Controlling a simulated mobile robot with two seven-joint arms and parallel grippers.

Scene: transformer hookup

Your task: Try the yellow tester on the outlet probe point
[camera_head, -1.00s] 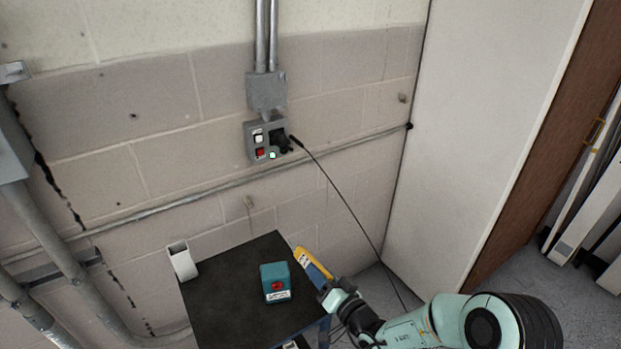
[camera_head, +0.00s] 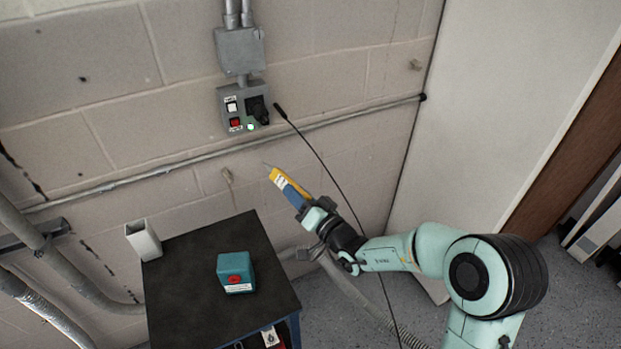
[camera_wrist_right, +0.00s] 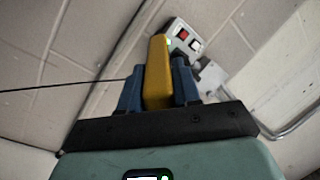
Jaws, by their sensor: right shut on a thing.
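The yellow tester (camera_head: 280,179) is held by my right gripper (camera_head: 300,199), its thin tip pointing up and left toward the wall. In the right wrist view the tester (camera_wrist_right: 158,75) stands between the blue fingers of the right gripper (camera_wrist_right: 158,90). The grey outlet box (camera_head: 226,107) is on the wall above and left of the tester, apart from it in the head view. It carries a white switch, a red switch, a green-lit point (camera_head: 250,127) and a black plug (camera_head: 260,109). The box (camera_wrist_right: 181,36) also shows behind the tester in the right wrist view. My left gripper is not in view.
A black cable (camera_head: 335,180) hangs close by the right gripper. A conduit (camera_head: 160,172) crosses the wall below the outlet.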

